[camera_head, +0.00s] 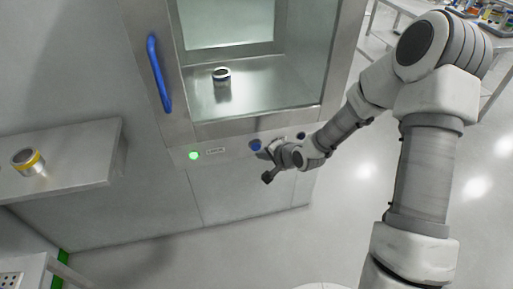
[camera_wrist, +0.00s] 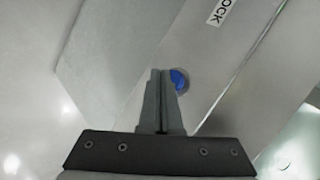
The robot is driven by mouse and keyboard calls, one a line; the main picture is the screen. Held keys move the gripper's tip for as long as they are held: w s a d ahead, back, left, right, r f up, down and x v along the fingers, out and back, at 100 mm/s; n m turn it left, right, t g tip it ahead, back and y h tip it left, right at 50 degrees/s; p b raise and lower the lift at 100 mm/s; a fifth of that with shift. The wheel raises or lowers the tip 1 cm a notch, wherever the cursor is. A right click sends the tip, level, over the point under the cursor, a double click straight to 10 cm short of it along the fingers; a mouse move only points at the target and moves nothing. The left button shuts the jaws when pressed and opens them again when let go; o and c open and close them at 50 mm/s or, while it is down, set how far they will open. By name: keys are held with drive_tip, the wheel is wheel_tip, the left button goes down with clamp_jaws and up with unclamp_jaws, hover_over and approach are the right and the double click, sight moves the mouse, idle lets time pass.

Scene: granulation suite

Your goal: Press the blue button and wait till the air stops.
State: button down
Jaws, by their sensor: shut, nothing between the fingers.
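The blue button (camera_head: 255,145) is on the metal panel below the chamber window, right of a small label and a lit green lamp (camera_head: 194,155). In the wrist view the blue button (camera_wrist: 179,80) shows just right of my fingertips and is partly hidden by them. My gripper (camera_head: 262,154) is shut and empty, with its tips close to the button. I cannot tell whether they touch it. In the wrist view my gripper (camera_wrist: 160,72) has its two fingers together, pointing at the panel.
A metal can (camera_head: 222,75) stands inside the chamber behind the glass, beside a blue door handle (camera_head: 159,73). A steel shelf (camera_head: 85,165) at the left holds a yellow-banded can (camera_head: 28,161). A dark round button (camera_head: 301,135) is right of the blue one. Open floor lies below.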

idle(0.3)
drive_tip(key=shift+w+a, duration=0.15)
drive_tip(key=shift+w, duration=0.25)
drive_tip(key=shift+w+a, duration=0.1)
drive_tip(key=shift+w, duration=0.35)
idle(0.6)
drive_tip(key=shift+s, duration=0.15)
drive_tip(key=shift+s+d, duration=0.25)
drive_tip(key=shift+s, duration=0.45)
drive_tip(key=s, duration=0.2)
drive_tip(key=s+d, duration=0.1)
drive_tip(key=s, duration=0.1)
drive_tip(key=shift+s+d, duration=0.2)
drive_tip(key=shift+s, duration=0.2)
idle(0.7)
